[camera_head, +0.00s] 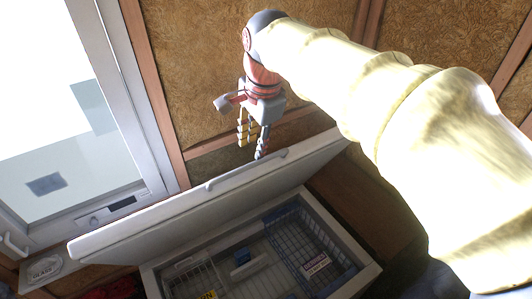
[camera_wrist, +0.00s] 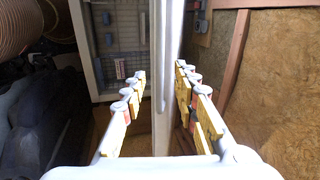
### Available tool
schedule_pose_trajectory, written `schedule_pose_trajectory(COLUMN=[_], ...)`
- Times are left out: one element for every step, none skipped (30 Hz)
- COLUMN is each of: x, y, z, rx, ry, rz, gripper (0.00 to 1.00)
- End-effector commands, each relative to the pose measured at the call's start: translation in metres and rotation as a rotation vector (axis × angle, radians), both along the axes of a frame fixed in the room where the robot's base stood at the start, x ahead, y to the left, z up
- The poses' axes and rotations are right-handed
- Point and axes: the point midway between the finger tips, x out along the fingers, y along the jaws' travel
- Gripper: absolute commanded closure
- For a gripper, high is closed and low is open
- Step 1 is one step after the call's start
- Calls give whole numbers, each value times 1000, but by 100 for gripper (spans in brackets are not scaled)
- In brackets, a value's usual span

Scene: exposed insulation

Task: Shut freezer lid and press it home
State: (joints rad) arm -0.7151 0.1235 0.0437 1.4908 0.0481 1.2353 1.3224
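The white chest freezer (camera_head: 364,278) stands open in the head view. Its white lid (camera_head: 150,228) is raised and tilted up, with a bar handle (camera_head: 228,174) along its upper edge. My gripper (camera_head: 253,147) points down at the lid's upper edge, near the right end of the handle. In the wrist view the two fingers of my gripper (camera_wrist: 160,75) are spread, with the lid's edge (camera_wrist: 162,125) running between them. I see no clear contact on either side. The freezer interior also shows in the wrist view (camera_wrist: 92,88), left of the lid.
Inside the freezer are a blue wire basket (camera_head: 312,243), a pale wire basket (camera_head: 195,280) and a small blue item (camera_head: 242,256). A window (camera_head: 75,110) is at the left. A wall with exposed insulation (camera_head: 195,65) stands behind the lid. A ribbed duct (camera_wrist: 18,25) is at upper left in the wrist view.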

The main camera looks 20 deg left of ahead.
Motion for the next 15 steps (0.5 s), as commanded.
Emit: schedule_pose_trajectory(x=[-1, -1, 0, 0, 0, 1, 1, 2, 2, 3, 3, 5, 5, 6, 7], y=[0, -1, 0, 0, 0, 1, 1, 2, 3, 4, 4, 6, 7, 8, 9], z=[0, -1, -2, -3, -5, -8, -11, -15, -20, -25, -30, -35, -40, -44, -50], rx=[2, 4, 5, 6, 7, 7, 6, 5, 5, 5, 4, 6, 6, 6, 5], ry=[8, 10, 13, 14, 15, 15, 16, 16, 16, 16, 16, 15, 15, 15, 14], rz=[-25, -38, -48, -54, -57, -59, -59, -58, -58, -57, -57, -57, -56, -56, -56], gripper=[70, 70, 70, 70, 70, 70, 70, 70, 70, 70, 70, 70, 70, 70, 70])
